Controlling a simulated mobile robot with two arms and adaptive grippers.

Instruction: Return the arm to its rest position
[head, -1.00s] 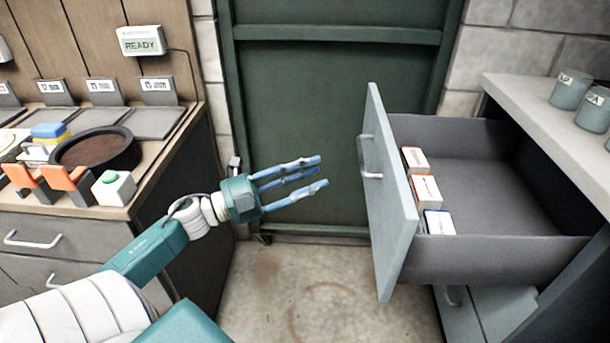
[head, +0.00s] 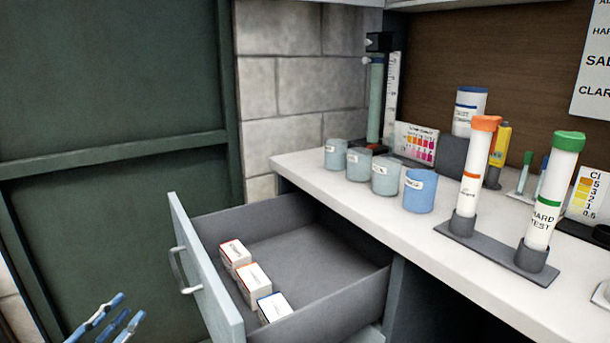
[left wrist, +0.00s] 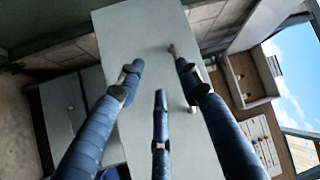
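My left gripper (head: 128,309) shows only by its blue fingertips at the lower left edge of the head view. The fingers are spread and nothing is between them. In the left wrist view the same gripper (left wrist: 160,78) is open and empty, with the pale drawer front (left wrist: 150,35) behind its fingers. The open drawer (head: 330,262) is to the right of the gripper in the head view, with a gap between them. The rest of my left arm is out of the head view. My right gripper is in neither view.
The drawer's front panel and handle (head: 180,270) stick out near my left gripper. Small boxes (head: 254,285) stand inside. The white counter (head: 330,185) above carries cups (head: 386,177), a blue cup (head: 419,190) and capped tubes (head: 545,190). A green door (head: 110,90) is at the left.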

